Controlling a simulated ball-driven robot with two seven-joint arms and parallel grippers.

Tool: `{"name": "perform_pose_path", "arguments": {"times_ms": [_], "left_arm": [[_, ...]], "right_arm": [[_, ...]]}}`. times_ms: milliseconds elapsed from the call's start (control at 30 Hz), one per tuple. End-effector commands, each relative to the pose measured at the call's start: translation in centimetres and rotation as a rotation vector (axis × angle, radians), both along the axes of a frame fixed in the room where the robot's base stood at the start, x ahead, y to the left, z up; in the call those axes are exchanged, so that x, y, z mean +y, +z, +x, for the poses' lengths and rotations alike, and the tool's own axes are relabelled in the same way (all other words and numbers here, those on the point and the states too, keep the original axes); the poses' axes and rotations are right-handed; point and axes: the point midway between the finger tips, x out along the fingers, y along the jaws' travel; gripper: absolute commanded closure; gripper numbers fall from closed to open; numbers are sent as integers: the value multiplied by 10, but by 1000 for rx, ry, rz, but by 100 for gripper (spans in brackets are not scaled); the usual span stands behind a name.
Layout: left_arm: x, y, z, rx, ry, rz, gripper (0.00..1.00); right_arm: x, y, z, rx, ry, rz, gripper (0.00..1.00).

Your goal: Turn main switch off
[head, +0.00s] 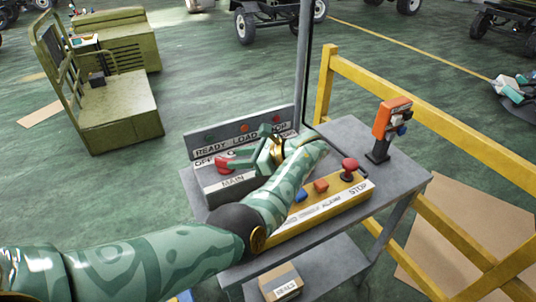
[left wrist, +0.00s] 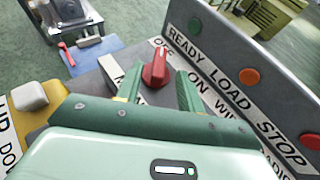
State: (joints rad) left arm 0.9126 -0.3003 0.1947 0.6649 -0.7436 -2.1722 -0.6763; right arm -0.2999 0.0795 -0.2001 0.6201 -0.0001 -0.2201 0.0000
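The main switch is a red rotary knob (head: 226,163) on a grey box with a MAIN label (head: 233,181), at the left of the console in the head view. My left gripper (head: 256,155) is just right of the knob in the head view. In the left wrist view its fingers (left wrist: 158,88) are spread, one on each side of the knob, with gaps showing; they hold nothing. My right gripper is not in view.
A sign panel (head: 210,141) with READY, LOAD and STOP lamps stands behind the knob. A yellow button box (head: 311,218) with a red STOP button (head: 349,166) lies in front. An orange device (head: 391,118) stands at right on the grey table (head: 408,177). A yellow railing (head: 400,95) runs behind.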

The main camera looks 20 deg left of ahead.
Motion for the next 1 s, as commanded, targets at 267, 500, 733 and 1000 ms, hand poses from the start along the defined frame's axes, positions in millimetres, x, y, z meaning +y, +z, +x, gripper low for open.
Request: {"name": "perform_pose_path", "arguments": {"times_ms": [267, 500, 733, 1000], "left_arm": [[-74, 30, 9, 1, -6, 2, 62], [-97, 39, 11, -1, -4, -1, 62], [-101, 42, 10, 0, 0, 1, 62], [-101, 41, 10, 0, 0, 0, 62]], "right_arm": [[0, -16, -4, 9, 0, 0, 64], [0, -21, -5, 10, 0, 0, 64], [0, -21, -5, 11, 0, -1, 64], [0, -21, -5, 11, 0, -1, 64]]}}
